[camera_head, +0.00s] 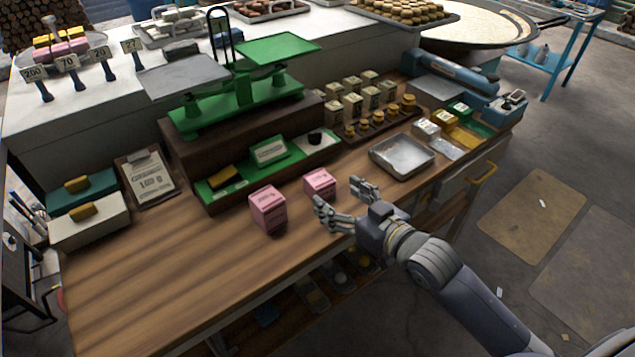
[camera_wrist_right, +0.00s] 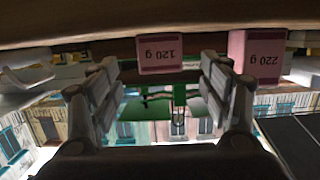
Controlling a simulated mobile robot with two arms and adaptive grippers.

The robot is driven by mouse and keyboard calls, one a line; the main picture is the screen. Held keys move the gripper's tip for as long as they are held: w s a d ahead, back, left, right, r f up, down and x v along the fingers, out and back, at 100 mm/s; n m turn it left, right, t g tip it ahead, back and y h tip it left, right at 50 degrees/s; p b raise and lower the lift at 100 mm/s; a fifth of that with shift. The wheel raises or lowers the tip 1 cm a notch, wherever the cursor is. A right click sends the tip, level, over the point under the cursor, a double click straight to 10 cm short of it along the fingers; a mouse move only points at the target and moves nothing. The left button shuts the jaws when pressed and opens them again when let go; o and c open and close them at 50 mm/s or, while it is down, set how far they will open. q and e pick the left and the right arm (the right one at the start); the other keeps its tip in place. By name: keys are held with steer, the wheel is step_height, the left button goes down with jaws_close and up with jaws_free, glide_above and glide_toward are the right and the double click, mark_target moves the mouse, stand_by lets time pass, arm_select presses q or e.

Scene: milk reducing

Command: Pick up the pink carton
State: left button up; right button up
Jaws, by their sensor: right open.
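Two pink cartons stand on the wooden counter in the head view: a larger one (camera_head: 268,208) and a smaller one (camera_head: 319,184) to its right and farther back. My right gripper (camera_head: 341,196) is open and empty, just right of the smaller carton with its fingers pointing at it. In the right wrist view, which is upside down, the smaller carton (camera_wrist_right: 160,56) reads "120 g" and shows between the spread fingers (camera_wrist_right: 160,80). The larger carton (camera_wrist_right: 262,60) reads "220 g" and shows beyond the right finger. My left gripper is not in view.
A green balance scale (camera_head: 240,95) stands on a brown block behind the cartons. A metal tray (camera_head: 402,156) lies to the right of my gripper. A clipboard (camera_head: 148,178) lies left. The counter's front left (camera_head: 170,270) is clear.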

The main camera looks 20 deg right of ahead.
mark_target(327, 187)
steer(key=shift+x, duration=1.25)
steer(key=p+x, duration=0.1)
steer(key=x, duration=0.3)
steer(key=shift+w+a+r, duration=0.1)
steer(key=shift+w+r, duration=0.05)
steer(key=shift+w, duration=0.2)
steer(key=shift+w+a, duration=0.1)
steer(key=shift+w, duration=0.15)
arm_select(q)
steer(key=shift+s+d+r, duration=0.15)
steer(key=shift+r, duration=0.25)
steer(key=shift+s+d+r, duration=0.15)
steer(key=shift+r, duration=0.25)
arm_select(e)
steer(key=shift+s, duration=0.1)
steer(key=shift+c, duration=0.5)
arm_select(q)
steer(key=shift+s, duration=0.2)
arm_select(e)
steer(key=c, duration=1.1)
